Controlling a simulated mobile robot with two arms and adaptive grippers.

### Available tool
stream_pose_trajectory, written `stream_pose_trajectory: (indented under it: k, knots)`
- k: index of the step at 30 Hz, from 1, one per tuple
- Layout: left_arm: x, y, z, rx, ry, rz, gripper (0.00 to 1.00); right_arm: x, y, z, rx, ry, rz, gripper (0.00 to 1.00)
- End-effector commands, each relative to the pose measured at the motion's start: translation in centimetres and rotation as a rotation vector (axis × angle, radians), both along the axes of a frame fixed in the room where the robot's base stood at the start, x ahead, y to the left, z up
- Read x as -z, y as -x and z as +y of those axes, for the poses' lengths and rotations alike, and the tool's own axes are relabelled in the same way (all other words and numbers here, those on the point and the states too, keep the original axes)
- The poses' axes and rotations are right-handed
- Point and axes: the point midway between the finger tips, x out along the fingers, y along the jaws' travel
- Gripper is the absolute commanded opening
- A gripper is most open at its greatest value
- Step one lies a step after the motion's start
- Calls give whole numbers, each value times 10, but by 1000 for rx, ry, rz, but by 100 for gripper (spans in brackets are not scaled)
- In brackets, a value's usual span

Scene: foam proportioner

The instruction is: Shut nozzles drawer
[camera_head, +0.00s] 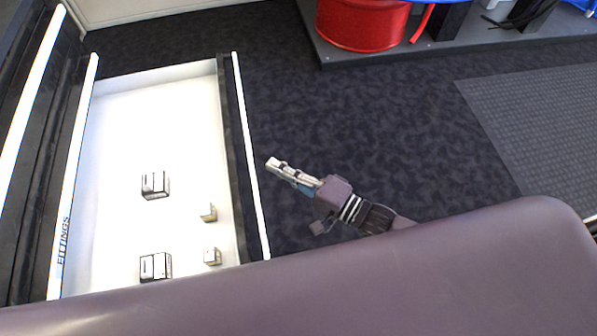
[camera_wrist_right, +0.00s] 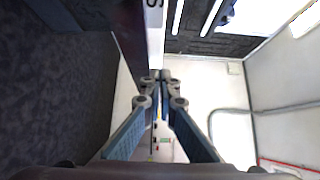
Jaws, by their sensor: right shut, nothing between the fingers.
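The open drawer (camera_head: 150,115), white inside, is pulled out at the left of the head view. Its dark front panel with a white strip (camera_head: 248,150) faces right. I cannot read its name in the head view; the right wrist view shows a white label strip (camera_wrist_right: 154,30) ending in "S". My right gripper (camera_head: 273,163) is to the right of that front, close to it, fingers pointing toward it. In the right wrist view its fingers (camera_wrist_right: 160,76) meet at the tips with nothing held. I cannot tell whether it touches the front. My left gripper is not in view.
Small boxes (camera_head: 155,186) lie in the drawer. A strip labelled "FITTINGS" (camera_head: 66,235) runs along its left side. A red round container (camera_head: 360,25) stands on a grey platform at the back. The dark carpet (camera_head: 380,120) right of the drawer is clear.

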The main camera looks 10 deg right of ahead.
Motion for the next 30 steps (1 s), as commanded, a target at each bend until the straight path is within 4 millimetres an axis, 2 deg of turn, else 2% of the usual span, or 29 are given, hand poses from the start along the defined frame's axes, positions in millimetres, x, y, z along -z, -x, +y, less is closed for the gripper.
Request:
stream_pose_trajectory:
  k: [1, 6, 23, 26, 30]
  knots:
    - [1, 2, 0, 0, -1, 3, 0, -1, 0, 8, 1, -3, 0, 0]
    - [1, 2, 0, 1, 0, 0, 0, 0, 0, 21, 1, 0, 0, 0]
    - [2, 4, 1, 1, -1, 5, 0, 0, 0, 29, 1, 1, -1, 0]
    - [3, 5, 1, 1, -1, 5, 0, -1, 1, 38, 0, -2, -1, 0]
    - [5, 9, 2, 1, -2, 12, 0, -2, 1, 62, -1, -5, 1, 0]
